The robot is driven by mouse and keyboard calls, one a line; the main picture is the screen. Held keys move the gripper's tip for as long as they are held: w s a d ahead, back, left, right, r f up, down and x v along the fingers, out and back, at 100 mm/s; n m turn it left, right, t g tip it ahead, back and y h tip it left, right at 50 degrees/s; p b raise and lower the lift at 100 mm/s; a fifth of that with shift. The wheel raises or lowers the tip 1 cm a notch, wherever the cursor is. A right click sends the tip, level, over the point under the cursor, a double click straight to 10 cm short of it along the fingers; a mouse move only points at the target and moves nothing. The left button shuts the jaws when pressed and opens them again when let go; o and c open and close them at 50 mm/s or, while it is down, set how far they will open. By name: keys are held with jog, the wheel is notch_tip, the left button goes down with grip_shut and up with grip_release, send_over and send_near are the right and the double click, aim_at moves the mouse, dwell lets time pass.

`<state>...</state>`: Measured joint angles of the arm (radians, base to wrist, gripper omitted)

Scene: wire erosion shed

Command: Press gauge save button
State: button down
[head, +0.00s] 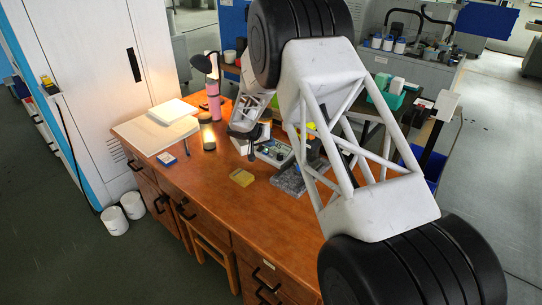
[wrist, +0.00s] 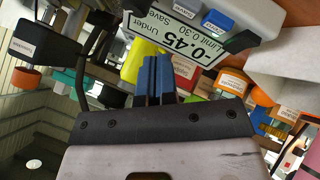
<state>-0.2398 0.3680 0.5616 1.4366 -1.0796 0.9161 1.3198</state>
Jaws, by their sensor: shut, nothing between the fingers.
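The gauge (head: 273,152) is a pale box with small buttons on the wooden desk in the head view. In the wrist view the gauge (wrist: 250,22) shows upside down at the top, with a screen (wrist: 180,38) reading -0.45, Limit 0.30, Under and Save.

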aim_at(271, 155)
jog(key=shift+r, duration=1.35)
jog(key=shift+r, duration=0.15)
jog(key=s+d+r+g+y, duration=0.1)
jog(key=s+d+r, duration=0.2)
jog(key=s+r, duration=0.5)
jog(key=s+d+r+y, duration=0.1)
jog(key=s+d+r, duration=0.2)
jog(key=s+r, duration=0.6)
jog(key=s+d+r+g+y, duration=0.1)
jog(key=s+d+r, duration=0.35)
jog(key=s, duration=0.65)
jog(key=s+r+n+y, duration=0.2)
jog(key=s+y, duration=0.3)
jog(key=s, duration=3)
jog(key=shift+r+n, duration=0.35)
jog(key=shift+n, duration=0.35)
jog(key=shift+a, duration=0.1)
